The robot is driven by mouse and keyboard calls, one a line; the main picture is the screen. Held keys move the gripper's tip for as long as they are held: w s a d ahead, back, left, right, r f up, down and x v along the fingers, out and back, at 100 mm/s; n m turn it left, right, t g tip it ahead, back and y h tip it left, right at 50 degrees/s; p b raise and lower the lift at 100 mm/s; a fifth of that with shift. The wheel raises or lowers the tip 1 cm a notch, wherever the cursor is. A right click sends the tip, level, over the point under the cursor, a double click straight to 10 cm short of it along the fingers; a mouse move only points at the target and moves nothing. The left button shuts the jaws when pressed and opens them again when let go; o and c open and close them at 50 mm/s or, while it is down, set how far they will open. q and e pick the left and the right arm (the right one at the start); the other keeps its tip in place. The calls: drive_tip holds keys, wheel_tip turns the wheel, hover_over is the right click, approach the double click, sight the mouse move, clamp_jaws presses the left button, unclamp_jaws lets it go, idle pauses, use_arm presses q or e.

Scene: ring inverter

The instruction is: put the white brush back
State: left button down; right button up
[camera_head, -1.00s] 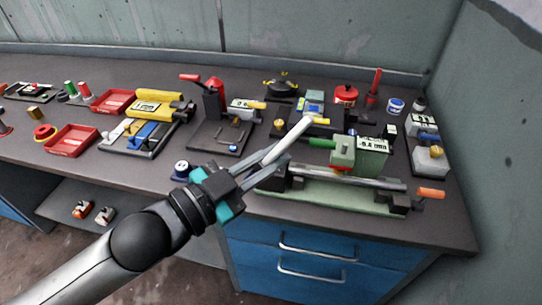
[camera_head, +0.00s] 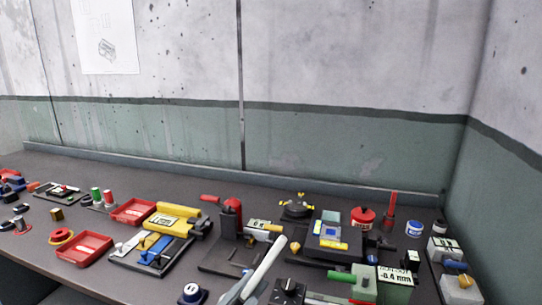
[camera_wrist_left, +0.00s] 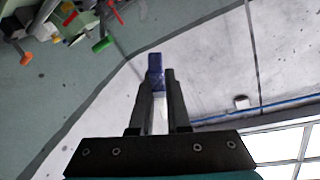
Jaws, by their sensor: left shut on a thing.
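The white brush (camera_head: 264,266) is a pale stick, tilted with its upper end to the right, at the lower middle of the head view. My left gripper (camera_head: 238,296) is shut on it at the bottom edge of that view; most of the gripper is cut off. In the left wrist view, my left gripper (camera_wrist_left: 158,92) shows two dark fingers with a white strip of the brush (camera_wrist_left: 160,118) between them. A dark blue piece (camera_wrist_left: 155,66) shows at the fingertips. I cannot tell the brush's exact resting place. My right gripper is not in view.
The bench holds red trays (camera_head: 82,249), a yellow device (camera_head: 180,218), a red-handled press (camera_head: 232,214), a red can (camera_head: 363,217) and a grey-green gauge unit (camera_head: 396,279). A small dark knob (camera_head: 192,293) lies left of the brush. Walls stand behind and right.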

sight(254, 279)
use_arm(q)
drive_tip(key=s+a+f+n+t+y, duration=0.1)
drive_tip(key=a+f+n+y, duration=0.1)
drive_tip(key=a, duration=0.4)
drive_tip(key=s+a+f+n+t+y, duration=0.1)
drive_tip(key=s+a+f+n+y, duration=0.1)
drive_tip(key=a+y, duration=0.4)
drive_tip(key=shift+s+f+n, duration=0.25)
drive_tip(key=shift+f+n, duration=0.6)
drive_tip(key=shift+n, duration=0.05)
drive_tip(key=shift+w+d+r+m+g+h, duration=0.75)
drive_tip(key=shift+w+d+m+g+h, duration=0.65)
drive_tip(key=shift+d+m+h, duration=1)
drive_tip(key=shift+w+d+r+m+g+h, duration=0.85)
drive_tip(key=shift+d+m+g+h, duration=1.1)
drive_tip(key=shift+h, duration=0.85)
drive_tip(key=shift+w+d+r+m+g+h, duration=0.6)
drive_tip(key=shift+w+d+m+g+h, duration=0.75)
drive_tip(key=shift+d+m+h, duration=0.9)
drive_tip(key=shift+s+d+g+h, duration=0.1)
drive_tip(key=shift+g+h, duration=0.4)
drive_tip(key=shift+h, duration=0.05)
